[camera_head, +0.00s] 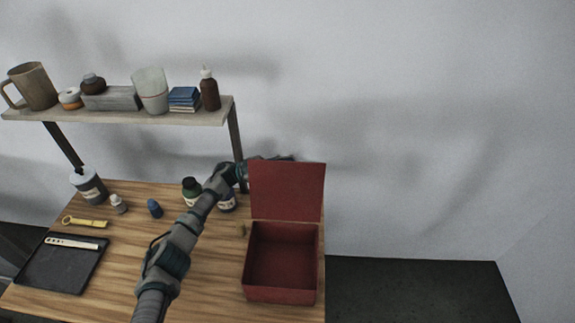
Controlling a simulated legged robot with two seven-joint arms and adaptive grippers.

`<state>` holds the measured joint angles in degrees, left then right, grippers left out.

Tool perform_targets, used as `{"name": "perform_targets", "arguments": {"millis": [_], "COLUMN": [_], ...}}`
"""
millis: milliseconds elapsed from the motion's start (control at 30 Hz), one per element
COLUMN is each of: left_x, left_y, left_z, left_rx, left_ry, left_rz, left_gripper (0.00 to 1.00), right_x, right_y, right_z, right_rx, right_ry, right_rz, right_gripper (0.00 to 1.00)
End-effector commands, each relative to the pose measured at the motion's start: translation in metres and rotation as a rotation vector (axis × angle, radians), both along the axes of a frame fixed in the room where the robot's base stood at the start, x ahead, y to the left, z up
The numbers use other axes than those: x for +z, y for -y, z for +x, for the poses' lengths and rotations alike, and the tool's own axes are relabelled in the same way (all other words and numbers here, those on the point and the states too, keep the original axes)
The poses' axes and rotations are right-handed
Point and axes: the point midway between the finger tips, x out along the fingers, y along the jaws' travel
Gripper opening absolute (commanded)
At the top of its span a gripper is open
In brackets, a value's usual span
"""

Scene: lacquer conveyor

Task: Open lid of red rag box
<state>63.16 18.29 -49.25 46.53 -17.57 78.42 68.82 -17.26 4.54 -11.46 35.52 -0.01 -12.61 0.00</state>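The red rag box (281,296) stands at the right front of the wooden table. Its lid (287,192) is raised and stands nearly upright at the back of the box. The inside shows as bare dark red with nothing seen in it. My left arm reaches in from the bottom, left of the box. My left gripper (278,158) is at the lid's upper edge, mostly hidden behind the lid. Whether its fingers are open or shut, or touch the lid, cannot be told. My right gripper is not in view.
A shelf (180,115) with a mug, cup and bottle stands along the table's back. Jars (191,186) stand close behind my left arm. A dark tray (60,277) lies at the left. The table front between tray and box is largely clear beside my arm.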

Motion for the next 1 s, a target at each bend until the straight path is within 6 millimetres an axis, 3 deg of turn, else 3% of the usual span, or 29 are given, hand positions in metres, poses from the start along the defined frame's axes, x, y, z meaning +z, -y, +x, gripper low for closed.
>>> {"name": "perform_targets", "arguments": {"millis": [567,1000], "left_x": [0.005,-0.022], "left_y": [-0.001,-0.061], "left_z": [-0.002,0.007], "left_rx": [-0.005,-0.003], "left_ry": [0.008,0.005], "left_rz": [-0.007,-0.006], "left_gripper": [0.23,0.23], "right_x": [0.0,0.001], "right_y": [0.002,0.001], "right_z": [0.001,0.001], "right_rx": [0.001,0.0], "right_ry": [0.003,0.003], "right_rz": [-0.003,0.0], "right_gripper": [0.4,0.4]}}
